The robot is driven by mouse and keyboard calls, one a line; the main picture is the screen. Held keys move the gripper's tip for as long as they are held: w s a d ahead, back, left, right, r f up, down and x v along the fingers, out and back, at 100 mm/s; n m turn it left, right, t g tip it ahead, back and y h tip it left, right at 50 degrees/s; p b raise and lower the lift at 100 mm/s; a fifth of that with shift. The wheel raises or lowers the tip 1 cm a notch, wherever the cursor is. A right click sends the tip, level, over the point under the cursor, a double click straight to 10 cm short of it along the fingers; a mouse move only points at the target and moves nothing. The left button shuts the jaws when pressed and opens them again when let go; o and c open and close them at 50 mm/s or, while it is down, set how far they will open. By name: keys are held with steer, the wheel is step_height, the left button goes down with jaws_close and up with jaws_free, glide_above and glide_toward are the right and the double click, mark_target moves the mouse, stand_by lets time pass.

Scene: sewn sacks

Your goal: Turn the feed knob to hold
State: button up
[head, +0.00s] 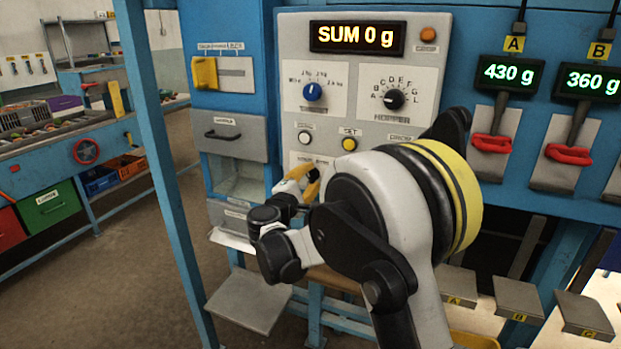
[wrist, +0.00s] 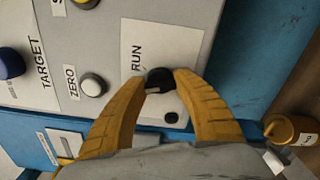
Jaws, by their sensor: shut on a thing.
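The feed knob (wrist: 158,78) is a small black knob on a pale plate (wrist: 160,48) with the word RUN printed beside it, in the wrist view. My gripper (wrist: 160,84) has its two yellow fingers closed on the knob's sides. A small dark round spot shows on the plate just below it. No HOLD label is readable; the fingers cover part of the plate. In the head view my gripper (head: 301,184) is at the lower part of the grey control panel (head: 270,45), and the knob is hidden by my fingers and arm.
Close by are a white button (head: 305,137), a yellow button (head: 349,143), a blue knob (head: 313,91) and a black selector knob (head: 393,98). The display (head: 357,38) reads SUM 0 g. Red handles (head: 491,143) sit to the right. An open floor aisle lies left.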

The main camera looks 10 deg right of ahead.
steer(key=shift+n, duration=1.1)
steer(key=o, duration=1.2)
steer(key=shift+c, duration=0.2)
steer(key=v, duration=1.2)
